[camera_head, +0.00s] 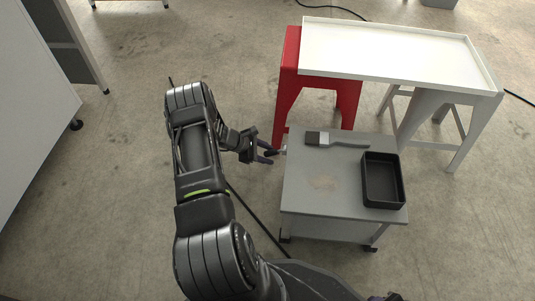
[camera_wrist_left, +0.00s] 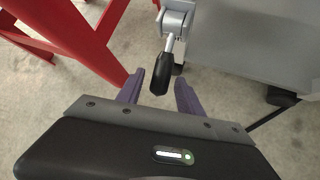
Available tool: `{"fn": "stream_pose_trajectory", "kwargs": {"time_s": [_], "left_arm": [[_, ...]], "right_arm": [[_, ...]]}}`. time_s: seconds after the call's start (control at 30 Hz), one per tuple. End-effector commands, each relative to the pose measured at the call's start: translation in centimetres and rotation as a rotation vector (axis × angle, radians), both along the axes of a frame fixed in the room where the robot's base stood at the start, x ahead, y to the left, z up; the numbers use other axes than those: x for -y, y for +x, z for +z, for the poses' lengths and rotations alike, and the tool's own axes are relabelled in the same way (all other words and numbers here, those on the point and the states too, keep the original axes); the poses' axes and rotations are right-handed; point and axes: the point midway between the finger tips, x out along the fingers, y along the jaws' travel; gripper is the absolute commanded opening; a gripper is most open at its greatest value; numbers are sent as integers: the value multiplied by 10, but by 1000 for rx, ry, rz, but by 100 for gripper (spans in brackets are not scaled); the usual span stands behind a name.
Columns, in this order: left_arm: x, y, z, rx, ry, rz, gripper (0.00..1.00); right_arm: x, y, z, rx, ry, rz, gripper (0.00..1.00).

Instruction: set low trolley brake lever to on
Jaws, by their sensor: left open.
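The low grey trolley (camera_head: 325,185) stands on the floor right of my left arm. Its brake lever (camera_wrist_left: 161,79) has a black grip on a metal stem, fixed to a bracket (camera_wrist_left: 178,20) on the trolley side. The lever also shows, small, at the trolley's left edge (camera_head: 283,150). My left gripper (camera_head: 268,152) is open beside that edge. In the left wrist view its purple fingers (camera_wrist_left: 160,84) stand on either side of the grip, with gaps. A dark, purplish piece at the bottom edge of the head view may be my right gripper (camera_head: 386,297), mostly cut off.
A brush (camera_head: 345,142) and a black open tray (camera_head: 383,182) rest on the trolley top. Behind it stands a white-topped table (camera_head: 385,50) on red (camera_head: 290,75) and grey trestles. A dark cable crosses the floor near my left arm.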

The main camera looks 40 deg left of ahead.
Motion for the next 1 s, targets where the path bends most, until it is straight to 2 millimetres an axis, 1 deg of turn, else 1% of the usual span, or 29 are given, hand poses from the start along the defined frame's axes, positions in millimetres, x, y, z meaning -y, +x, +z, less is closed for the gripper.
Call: {"fn": "stream_pose_trajectory", "kwargs": {"time_s": [0.17, 0.33, 0.5, 0.63, 1.0], "left_arm": [[-7, -13, 19, -1, 2, 1, 43], [-16, -31, 40, -1, 0, 2, 43], [-22, -44, 53, -1, 1, 0, 43], [-23, -46, 55, -1, 0, -1, 43], [-22, -46, 54, -1, 0, -1, 43]], "right_arm": [[0, -2, 11, -1, -2, 1, 36], [-1, -4, 23, -4, -3, 3, 36], [0, -5, 29, -8, -2, 6, 36], [0, -5, 30, -9, -2, 6, 36], [0, -5, 29, -9, -2, 6, 36]]}}
